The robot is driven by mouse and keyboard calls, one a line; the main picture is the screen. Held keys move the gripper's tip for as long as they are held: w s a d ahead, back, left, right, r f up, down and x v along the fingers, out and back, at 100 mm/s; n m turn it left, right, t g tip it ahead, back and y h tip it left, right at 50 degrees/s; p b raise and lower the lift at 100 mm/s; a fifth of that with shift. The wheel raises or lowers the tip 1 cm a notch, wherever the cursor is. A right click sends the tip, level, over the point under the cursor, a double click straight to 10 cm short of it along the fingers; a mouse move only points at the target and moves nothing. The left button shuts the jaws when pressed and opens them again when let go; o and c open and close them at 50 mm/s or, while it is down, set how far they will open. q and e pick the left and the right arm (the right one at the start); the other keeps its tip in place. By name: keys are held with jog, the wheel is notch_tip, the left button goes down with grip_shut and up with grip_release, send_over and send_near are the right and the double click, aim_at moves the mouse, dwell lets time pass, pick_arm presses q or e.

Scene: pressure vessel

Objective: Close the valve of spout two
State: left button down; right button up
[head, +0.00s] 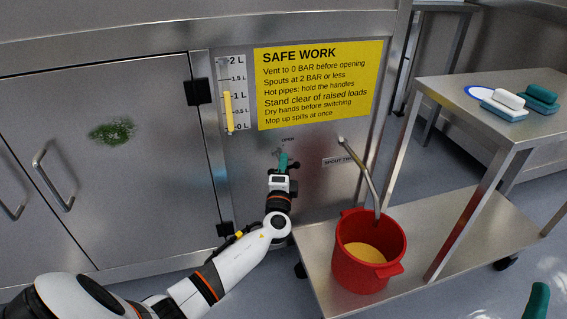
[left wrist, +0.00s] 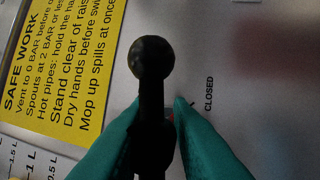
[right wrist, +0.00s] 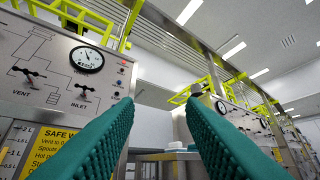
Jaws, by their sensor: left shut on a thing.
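The valve lever (left wrist: 151,115) is a dark stem with a round black knob, seen between my teal fingers in the left wrist view. My left gripper (head: 283,162) is shut on it at the panel, just below the OPEN label (head: 288,140). The CLOSED label (left wrist: 209,94) is right of the lever in the left wrist view. Whether the lever points at either label I cannot tell. The spout pipe (head: 362,174), beside the SPOUT label (head: 343,160), bends down into a red bucket (head: 345,262) holding yellow material. My right gripper (right wrist: 160,108) is open and empty.
The bucket stands on a steel shelf (head: 440,235) of a side table (head: 460,92) at the right. A level gauge (head: 230,95) and a yellow safety sign (head: 318,85) are above the valve. A cabinet door (head: 110,180) is at the left.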

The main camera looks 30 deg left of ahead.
pick_arm(q)
jog(key=shift+a+r+m+p, duration=0.1)
jog(key=shift+r+m+p, duration=0.3)
jog(key=shift+m+p, duration=0.35)
jog(key=shift+w+m, duration=0.1)
jog(key=shift+m, duration=0.15)
pick_arm(e)
jog(key=w+f+g+h, duration=0.1)
jog(key=w+f+g, duration=0.2)
jog(key=f+g, duration=0.1)
jog(key=shift+w+f+g+h, duration=0.3)
jog(key=shift+f, duration=0.25)
jog(key=shift+a, duration=0.1)
pick_arm(q)
jog(key=c, duration=1.5)
grip_release()
jog(key=shift+c, duration=0.2)
jog(key=shift+o, duration=0.4)
jog(key=shift+f+h, duration=0.15)
jog(key=shift+h, duration=0.15)
